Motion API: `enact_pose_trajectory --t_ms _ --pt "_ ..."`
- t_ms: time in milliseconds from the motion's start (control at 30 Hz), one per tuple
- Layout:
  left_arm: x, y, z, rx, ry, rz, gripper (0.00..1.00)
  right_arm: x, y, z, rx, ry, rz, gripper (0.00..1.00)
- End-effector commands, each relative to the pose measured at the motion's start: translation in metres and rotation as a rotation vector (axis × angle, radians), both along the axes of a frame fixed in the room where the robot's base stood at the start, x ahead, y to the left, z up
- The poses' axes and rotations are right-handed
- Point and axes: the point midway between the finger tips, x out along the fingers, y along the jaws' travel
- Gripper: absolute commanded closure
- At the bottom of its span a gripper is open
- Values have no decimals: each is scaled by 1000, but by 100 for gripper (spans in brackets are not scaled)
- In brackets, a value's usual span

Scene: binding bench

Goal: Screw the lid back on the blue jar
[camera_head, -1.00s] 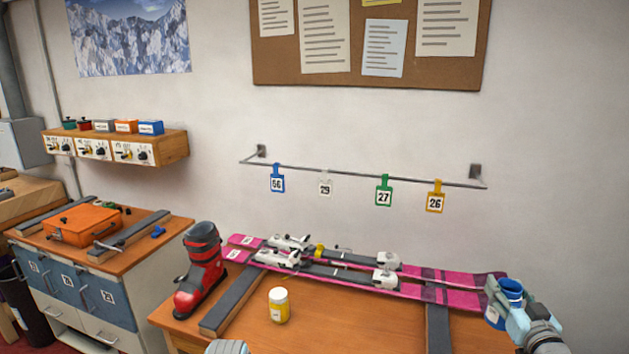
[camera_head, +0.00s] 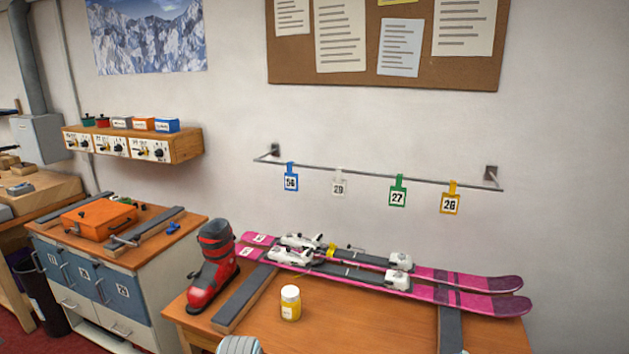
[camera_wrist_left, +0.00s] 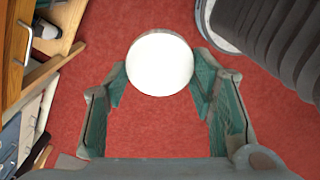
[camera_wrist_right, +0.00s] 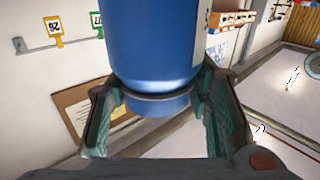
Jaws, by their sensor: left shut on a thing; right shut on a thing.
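A blue jar (camera_wrist_right: 158,45) fills the top middle of the right wrist view, with a pale label at its edge and a narrower blue ring at its lower end. My right gripper (camera_wrist_right: 160,92) is shut on it; one finger is on each side. A plain white disc, apparently the lid (camera_wrist_left: 160,64), shows face-on in the left wrist view. My left gripper (camera_wrist_left: 160,80) is shut on its sides, over the red floor. Lid and jar are apart, each in its own gripper. Neither the jar nor the held lid shows in the head view.
A yellow jar with a pale lid (camera_head: 290,303) stands on the wooden bench (camera_head: 345,325). Pink skis (camera_head: 440,287) lie behind it, and a red ski boot (camera_head: 213,268) stands at left. A tag rail (camera_head: 370,176) is on the wall. The bench front is mostly clear.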

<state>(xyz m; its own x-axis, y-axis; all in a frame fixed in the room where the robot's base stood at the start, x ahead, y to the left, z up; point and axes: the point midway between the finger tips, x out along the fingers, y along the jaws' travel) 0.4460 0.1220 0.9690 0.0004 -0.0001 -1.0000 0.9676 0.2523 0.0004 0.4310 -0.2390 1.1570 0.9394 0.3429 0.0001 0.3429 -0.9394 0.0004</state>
Motion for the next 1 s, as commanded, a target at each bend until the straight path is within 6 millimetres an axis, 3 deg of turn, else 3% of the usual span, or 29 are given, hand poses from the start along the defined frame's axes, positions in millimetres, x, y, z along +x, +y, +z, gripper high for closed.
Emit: enact_pose_trajectory --t_ms 300,600,667,1000 --pt "0 0 0 0 0 0 58 -52 42 19 1 -2 89 100" --pt "0 0 0 0 0 0 58 -79 60 32 0 -1 128 100" --pt "0 0 0 0 0 0 58 -78 59 30 -1 1 148 100" --pt "0 0 -42 0 0 0 58 -78 59 -12 1 -2 151 100"
